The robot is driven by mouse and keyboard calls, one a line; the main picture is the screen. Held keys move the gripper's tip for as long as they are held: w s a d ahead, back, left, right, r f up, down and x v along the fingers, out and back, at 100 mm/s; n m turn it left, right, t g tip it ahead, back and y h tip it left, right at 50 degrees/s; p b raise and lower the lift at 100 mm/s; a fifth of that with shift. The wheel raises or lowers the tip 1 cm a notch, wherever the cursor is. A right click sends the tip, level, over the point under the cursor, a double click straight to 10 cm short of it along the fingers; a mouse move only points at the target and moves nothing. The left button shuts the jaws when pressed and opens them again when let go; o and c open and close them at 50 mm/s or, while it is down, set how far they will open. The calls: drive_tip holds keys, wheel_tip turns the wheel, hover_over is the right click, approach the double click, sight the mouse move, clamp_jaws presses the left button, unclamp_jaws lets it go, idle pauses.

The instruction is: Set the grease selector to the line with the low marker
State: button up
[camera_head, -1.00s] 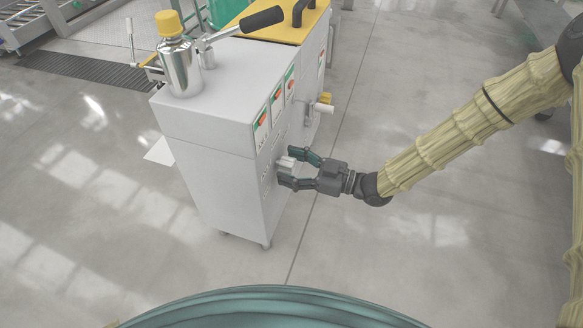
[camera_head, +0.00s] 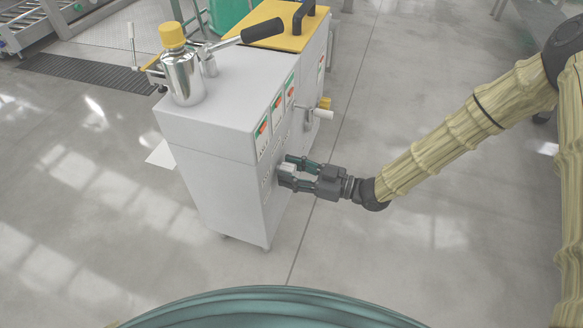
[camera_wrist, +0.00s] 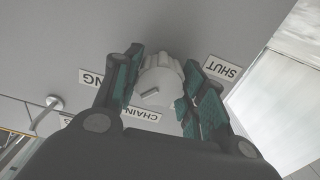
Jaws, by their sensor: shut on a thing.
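The grease selector is a pale ribbed knob (camera_wrist: 163,76) on the grey cabinet's (camera_head: 205,130) side panel. My gripper (camera_head: 288,170) is shut on it, with one green-padded finger on each side in the wrist view. A dark slot-like mark on the knob's face points to the lower left there. Upside-down labels surround the knob: SHUT (camera_wrist: 221,69) at right, CHAIN (camera_wrist: 141,114) below, and one ending in NG (camera_wrist: 92,78) at left. Three gauges (camera_head: 263,136) with green and red parts sit above the knob; their marker levels are too small to compare.
A metal bottle with a yellow cap (camera_head: 182,72) and a black-handled lever (camera_head: 262,31) are on the cabinet top. Another pale handle (camera_head: 322,113) sticks out farther along the side. The floor right of the cabinet is clear.

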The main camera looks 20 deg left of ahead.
drive_tip(key=o, duration=1)
drive_tip(key=shift+c, duration=0.2)
drive_tip(key=shift+o, duration=0.3)
drive_tip(key=d, duration=1.2)
drive_tip(key=shift+s, duration=0.2)
drive_tip(key=shift+f, duration=0.1)
